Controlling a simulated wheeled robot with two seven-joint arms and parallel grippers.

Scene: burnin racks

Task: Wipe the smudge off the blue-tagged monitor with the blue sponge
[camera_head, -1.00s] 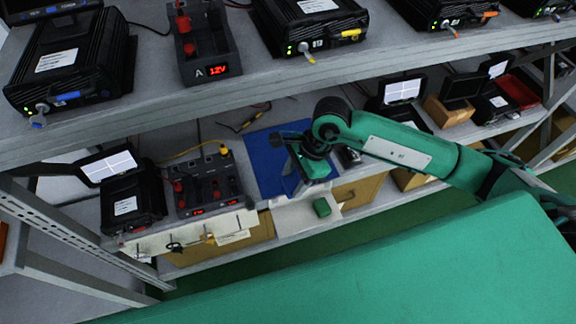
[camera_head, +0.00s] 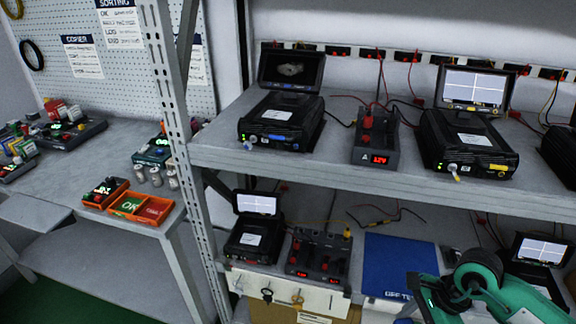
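The blue-tagged unit (camera_head: 281,122) stands on the upper shelf at the left, with a blue tag on its front edge. Its raised monitor (camera_head: 290,68) is dark and shows a pale grey smudge in the middle. My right arm reaches in from the lower right. My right gripper (camera_head: 428,300) is low, in front of the lower shelf and beside the blue mat, partly cut off by the bottom edge. I cannot tell whether its fingers are open or hold something. My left gripper is not in view. I see no blue sponge in this view.
A blue mat (camera_head: 399,262) lies on the lower shelf. A power supply (camera_head: 376,138) and another unit (camera_head: 466,142) with a lit screen stand right of the blue-tagged unit. A grey rack post (camera_head: 181,130) rises at the left, before a side bench with orange trays (camera_head: 141,208).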

